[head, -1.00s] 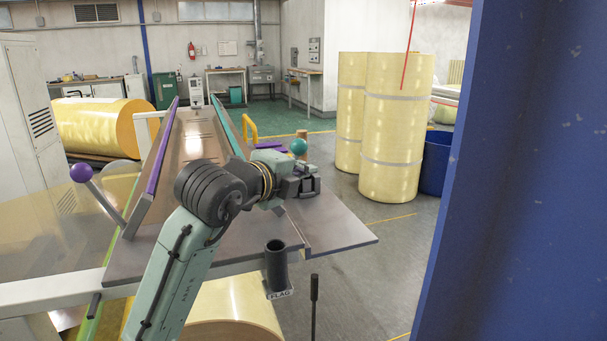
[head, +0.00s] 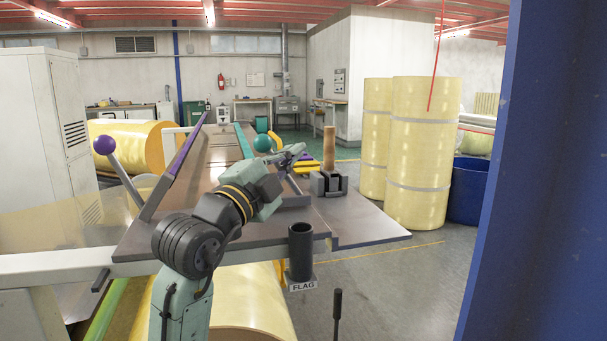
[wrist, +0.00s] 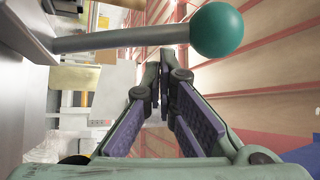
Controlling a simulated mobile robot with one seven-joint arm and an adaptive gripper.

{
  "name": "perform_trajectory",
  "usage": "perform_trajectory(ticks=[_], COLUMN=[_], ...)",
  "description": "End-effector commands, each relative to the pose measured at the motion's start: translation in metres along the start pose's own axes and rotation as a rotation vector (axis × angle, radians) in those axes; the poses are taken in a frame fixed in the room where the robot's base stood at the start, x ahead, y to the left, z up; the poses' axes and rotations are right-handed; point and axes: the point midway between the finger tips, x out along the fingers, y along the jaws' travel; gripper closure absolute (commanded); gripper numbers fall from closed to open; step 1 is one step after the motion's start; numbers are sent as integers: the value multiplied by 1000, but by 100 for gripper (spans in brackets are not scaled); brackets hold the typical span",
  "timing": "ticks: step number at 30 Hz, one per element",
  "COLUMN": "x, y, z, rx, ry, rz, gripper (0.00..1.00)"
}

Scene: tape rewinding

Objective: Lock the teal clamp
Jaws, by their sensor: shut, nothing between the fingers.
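The teal clamp shows in the head view as a long teal bar (head: 243,140) along the right side of the table, with a teal ball (head: 262,143) on its lever. The lever rod is mostly hidden behind my arm there. In the wrist view the grey rod (wrist: 120,39) runs in from the left to the teal ball (wrist: 216,30). My gripper (head: 299,149) is shut and empty, above the table's right part. In the wrist view its fingertips (wrist: 163,60) meet close beside the rod and ball; I cannot tell if they touch.
A purple bar (head: 181,162) with a purple-ball lever (head: 104,145) stands on the left. A dark block (head: 328,184) sits on the table's right part (head: 345,222). A black tube marked FLAG (head: 300,255) is at the front edge. A blue pillar (head: 525,170) fills the right.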

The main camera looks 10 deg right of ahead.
Motion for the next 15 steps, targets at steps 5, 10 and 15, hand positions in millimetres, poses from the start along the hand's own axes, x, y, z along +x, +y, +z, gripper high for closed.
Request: perform_trajectory(ticks=[5, 10, 15], x=[-9, -14, -16], y=[4, 1, 0], z=[7, 11, 13], rx=[-72, -66, -66], ry=[2, 1, 2], rz=[-84, -80, -79], gripper=[100, 100, 100])
